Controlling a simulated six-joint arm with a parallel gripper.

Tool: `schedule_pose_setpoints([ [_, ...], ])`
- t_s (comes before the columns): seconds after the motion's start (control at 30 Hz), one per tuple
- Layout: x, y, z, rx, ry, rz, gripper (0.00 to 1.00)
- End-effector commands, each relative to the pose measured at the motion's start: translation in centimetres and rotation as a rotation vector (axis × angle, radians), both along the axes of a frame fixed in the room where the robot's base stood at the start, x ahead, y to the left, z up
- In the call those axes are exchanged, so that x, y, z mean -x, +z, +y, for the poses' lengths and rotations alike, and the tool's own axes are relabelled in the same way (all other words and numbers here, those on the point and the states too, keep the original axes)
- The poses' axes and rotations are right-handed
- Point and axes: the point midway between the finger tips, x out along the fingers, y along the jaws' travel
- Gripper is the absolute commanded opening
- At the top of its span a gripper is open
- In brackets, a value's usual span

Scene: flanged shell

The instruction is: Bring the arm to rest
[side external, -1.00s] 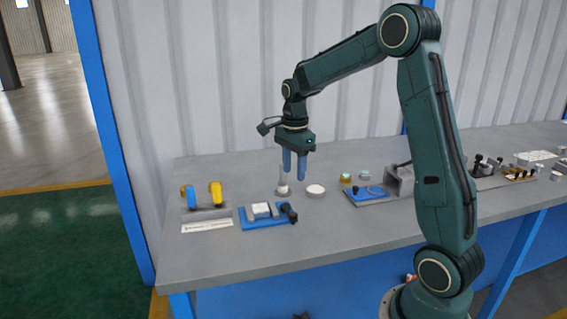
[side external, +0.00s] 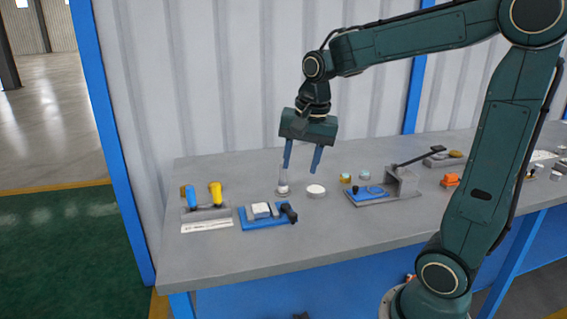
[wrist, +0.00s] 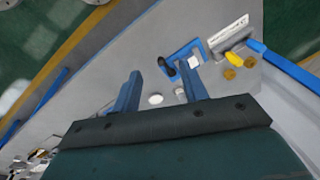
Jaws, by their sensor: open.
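My gripper (side external: 302,158) has two blue fingers and hangs above the workbench (side external: 240,262). The fingers are spread apart with nothing between them. In the side external view, a small flanged shell (side external: 283,186) with a pale upright neck stands on the bench below the left finger. A white round disc (side external: 316,190) lies just right of it, below the right finger. In the wrist view the gripper (wrist: 165,88) is open, and the white disc (wrist: 155,99) shows between the fingers.
A blue fixture (side external: 268,215) with a black handle sits at the front. Yellow and blue tools (side external: 205,196) stand in a grey holder at left. A blue plate with a grey block (side external: 402,182) is at right. The bench front is clear.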

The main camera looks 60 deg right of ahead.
Motion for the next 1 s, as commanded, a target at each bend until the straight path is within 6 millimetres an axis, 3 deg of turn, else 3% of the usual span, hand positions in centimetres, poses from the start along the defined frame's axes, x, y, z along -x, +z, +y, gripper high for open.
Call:
schedule_pose_setpoints([
  [0.33,5.7,1.7,4.5,0.117,0.455,-0.097,0.44],
  [0.7,11.4,1.3,7.6,0.271,0.911,-0.193,0.44],
  [1.0,13.5,0.6,8.4,0.342,1.089,-0.228,0.44],
])
